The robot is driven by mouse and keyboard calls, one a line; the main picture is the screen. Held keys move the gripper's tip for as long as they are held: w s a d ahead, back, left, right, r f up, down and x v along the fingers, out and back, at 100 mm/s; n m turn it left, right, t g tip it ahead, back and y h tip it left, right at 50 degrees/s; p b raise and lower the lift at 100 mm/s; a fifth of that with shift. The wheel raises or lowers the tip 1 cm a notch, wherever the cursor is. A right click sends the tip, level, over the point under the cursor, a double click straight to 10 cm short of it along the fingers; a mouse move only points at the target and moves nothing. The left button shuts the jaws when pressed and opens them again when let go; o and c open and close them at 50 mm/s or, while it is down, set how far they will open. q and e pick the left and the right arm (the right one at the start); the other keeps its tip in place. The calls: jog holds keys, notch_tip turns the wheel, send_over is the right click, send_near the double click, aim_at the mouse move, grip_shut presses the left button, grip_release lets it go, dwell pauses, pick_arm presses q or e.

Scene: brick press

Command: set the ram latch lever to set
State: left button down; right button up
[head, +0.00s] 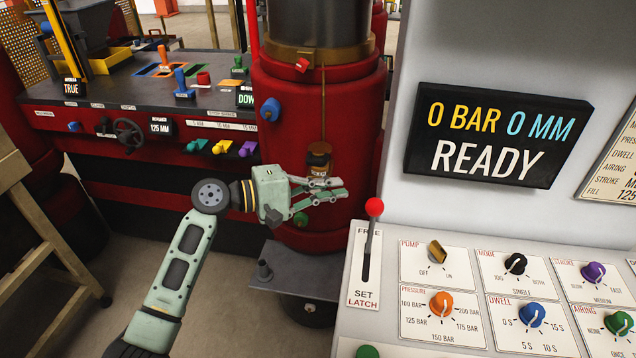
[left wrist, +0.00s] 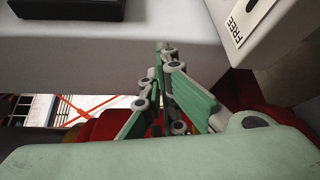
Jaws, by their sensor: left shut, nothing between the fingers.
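The ram latch lever (head: 374,208) is a thin stick with a red ball knob, standing in a slot on a white plate (head: 362,292) at the left end of the control panel. The plate reads FREE at the far end and SET LATCH at the near end. The knob is by the FREE end. My left gripper (head: 343,190) is shut and empty, left of the knob and apart from it, in front of the red press column. In the left wrist view the closed fingers (left wrist: 166,52) point toward the pale panel, with the FREE label at upper right; the lever is not visible there.
The panel carries several knobs, including the orange pressure knob (head: 441,303) and the pump switch (head: 437,251), right of the lever. A display (head: 497,136) reads READY above them. The red press column (head: 350,110) stands behind my gripper.

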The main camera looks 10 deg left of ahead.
aim_at(372, 227)
pick_arm(q)
jog(key=d+p, duration=0.1)
jog(key=d, duration=0.1)
jog(key=s+d+p, duration=0.1)
jog(key=d+p, duration=0.1)
jog(key=d, duration=0.1)
jog(key=shift+s+r+p, duration=0.15)
jog(key=shift+s+p, duration=0.05)
jog(key=shift+p, duration=0.1)
pick_arm(e)
jog(key=r, duration=0.2)
jog(key=a+r, duration=0.1)
jog(key=r, duration=0.1)
jog(key=shift+d, duration=0.1)
jog(key=shift+d, duration=0.15)
